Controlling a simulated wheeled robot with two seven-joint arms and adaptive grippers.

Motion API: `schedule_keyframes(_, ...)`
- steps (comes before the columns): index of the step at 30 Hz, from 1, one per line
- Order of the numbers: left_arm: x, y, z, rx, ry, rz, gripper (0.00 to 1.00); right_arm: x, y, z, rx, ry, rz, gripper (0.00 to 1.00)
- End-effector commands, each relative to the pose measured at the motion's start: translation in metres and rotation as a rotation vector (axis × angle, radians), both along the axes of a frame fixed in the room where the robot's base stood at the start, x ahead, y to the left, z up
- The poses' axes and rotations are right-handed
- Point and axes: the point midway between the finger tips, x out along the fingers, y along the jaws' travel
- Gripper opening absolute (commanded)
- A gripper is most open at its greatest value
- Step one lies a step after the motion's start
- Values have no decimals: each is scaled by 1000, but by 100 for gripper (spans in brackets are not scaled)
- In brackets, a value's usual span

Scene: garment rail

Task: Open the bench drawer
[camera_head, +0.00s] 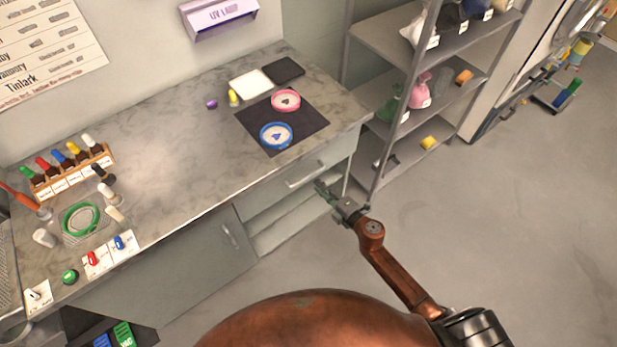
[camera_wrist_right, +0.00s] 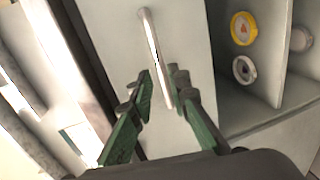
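The bench drawer (camera_head: 336,156) has a grey front under the right end of the marble-topped bench (camera_head: 180,150). It looks shut, with its front flush under the bench top. Its pale bar handle (camera_head: 304,175) shows in the head view; the handle also shows in the right wrist view (camera_wrist_right: 152,45), with the drawer front (camera_wrist_right: 187,35) behind it. My right gripper (camera_head: 320,186) is just right of the handle. In the right wrist view its green fingers (camera_wrist_right: 159,78) are apart, one on each side of the handle's near end, with small gaps visible. My left gripper is out of view.
An open shelf (camera_head: 290,222) lies below the drawer, beside a cabinet door (camera_head: 190,265). A metal rack (camera_head: 385,55) with several bags stands close on the right. A dark mat (camera_head: 305,118) with two round dishes lies above the drawer. The floor (camera_head: 480,220) in front is clear.

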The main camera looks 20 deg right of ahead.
Motion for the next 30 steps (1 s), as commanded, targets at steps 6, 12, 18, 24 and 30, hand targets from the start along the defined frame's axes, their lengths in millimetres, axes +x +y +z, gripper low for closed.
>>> schedule_keyframes(6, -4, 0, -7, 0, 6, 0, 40, 29, 11, -6, -3, -4, 3, 16)
schedule_keyframes(12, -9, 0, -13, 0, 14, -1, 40, 55, 20, -13, 0, -1, 1, 16)
schedule_keyframes(18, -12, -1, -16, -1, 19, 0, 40, 68, 25, -15, -1, -2, 0, 16)
schedule_keyframes(24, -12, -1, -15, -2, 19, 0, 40, 69, 25, -14, -1, -1, 0, 16)
schedule_keyframes(30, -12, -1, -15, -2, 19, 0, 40, 69, 25, -15, -1, -1, 0, 7)
